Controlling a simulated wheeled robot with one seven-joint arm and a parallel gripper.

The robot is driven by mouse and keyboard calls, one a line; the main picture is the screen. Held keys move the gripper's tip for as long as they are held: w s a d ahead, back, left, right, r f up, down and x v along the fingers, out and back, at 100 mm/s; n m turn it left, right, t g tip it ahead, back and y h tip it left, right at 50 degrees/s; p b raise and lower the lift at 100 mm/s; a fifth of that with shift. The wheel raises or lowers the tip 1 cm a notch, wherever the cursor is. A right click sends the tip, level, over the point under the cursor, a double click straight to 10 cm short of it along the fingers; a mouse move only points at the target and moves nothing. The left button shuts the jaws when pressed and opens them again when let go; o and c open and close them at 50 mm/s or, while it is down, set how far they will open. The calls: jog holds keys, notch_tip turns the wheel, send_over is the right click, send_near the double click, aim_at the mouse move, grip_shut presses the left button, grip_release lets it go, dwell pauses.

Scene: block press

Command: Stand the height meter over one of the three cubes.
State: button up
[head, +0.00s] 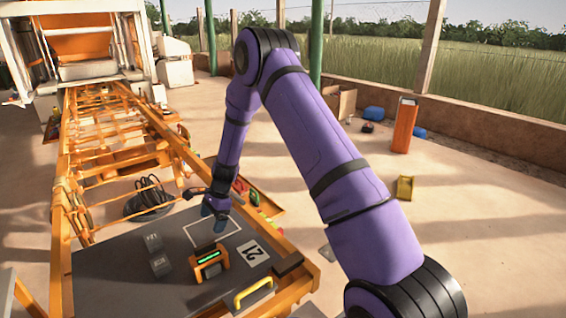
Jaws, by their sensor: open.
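The height meter (209,264), an orange frame with a lit green display, stands upright on the dark tabletop (110,270). Two small grey cubes, one behind (153,241) and one in front (160,265), sit to its left, apart from it. I see no third cube; whether one is under the meter I cannot tell. My gripper (204,203) is open and appears empty, above the far part of the table, behind the meter and apart from it. Its fingers are small and partly dark in this view.
A white square outline (213,230) and a plate marked 21 (252,253) lie on the tabletop. A yellow handle (254,292) and a dark block (287,264) are at the front right. An orange rail frame (110,140) extends behind.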

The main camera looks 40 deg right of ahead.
jog(key=s+r+n+t+h, duration=0.1)
jog(key=s+r+n, duration=0.5)
jog(key=r, duration=1)
jog(key=s+r+n+t+h, duration=0.1)
jog(key=s+r+n, duration=0.2)
jog(key=s+r, duration=0.9)
jog(key=s+d+r+n+t+h, duration=0.1)
jog(key=s+r+n, duration=0.3)
jog(key=s, duration=0.7)
jog(key=s+d+r+n+t+h, duration=0.1)
jog(key=s+r+n, duration=0.3)
jog(key=s+r, duration=0.4)
jog(key=s+t, duration=0.1)
jog(key=s, duration=0.2)
jog(key=shift+s+d+n, duration=0.15)
jog(key=shift+s+n, duration=0.15)
jog(key=shift+s, duration=0.1)
